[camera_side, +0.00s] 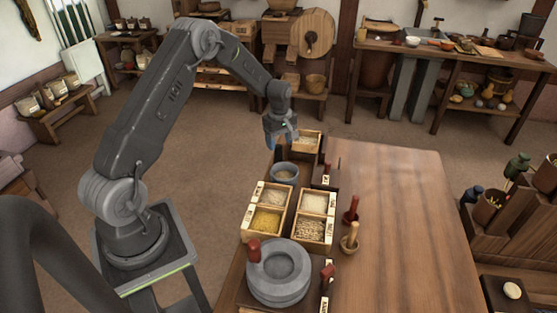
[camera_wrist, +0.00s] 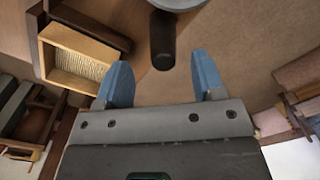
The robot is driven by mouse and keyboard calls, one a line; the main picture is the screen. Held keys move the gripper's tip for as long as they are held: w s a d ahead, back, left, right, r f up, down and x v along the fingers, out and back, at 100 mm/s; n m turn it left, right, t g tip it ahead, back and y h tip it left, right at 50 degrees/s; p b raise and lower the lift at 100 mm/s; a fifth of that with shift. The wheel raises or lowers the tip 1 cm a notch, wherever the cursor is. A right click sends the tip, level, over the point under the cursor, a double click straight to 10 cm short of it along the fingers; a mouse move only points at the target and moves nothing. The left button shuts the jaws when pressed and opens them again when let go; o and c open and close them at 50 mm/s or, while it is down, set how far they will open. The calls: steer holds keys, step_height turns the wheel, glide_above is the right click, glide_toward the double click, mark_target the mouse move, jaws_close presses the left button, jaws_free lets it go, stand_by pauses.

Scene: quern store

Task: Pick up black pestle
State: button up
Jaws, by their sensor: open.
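The black pestle (camera_wrist: 162,42) is a dark upright cylinder in the wrist view, seen beyond the gap between my fingertips. In the side view a dark upright shape that looks like it (camera_side: 278,154) stands just below my gripper (camera_side: 281,139), behind the grey bowl (camera_side: 285,173). My gripper, with two blue fingers, is open and empty; it also shows in the wrist view (camera_wrist: 163,76). The pestle appears apart from both fingers. Its lower end is partly hidden in the side view.
A wooden box (camera_side: 316,138) of grain is close to the right of my gripper. Several grain boxes (camera_side: 256,208), a stone quern (camera_side: 278,285) and a red pestle (camera_side: 351,212) stand nearer the camera. The table's right side (camera_side: 400,230) is clear.

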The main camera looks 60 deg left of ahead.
mark_target(279, 146)
step_height(279, 146, down, 5)
steer(key=shift+s+a+r, duration=0.1)
steer(key=shift+s+a, duration=0.05)
steer(key=shift+c, duration=0.4)
steer(key=c, duration=0.9)
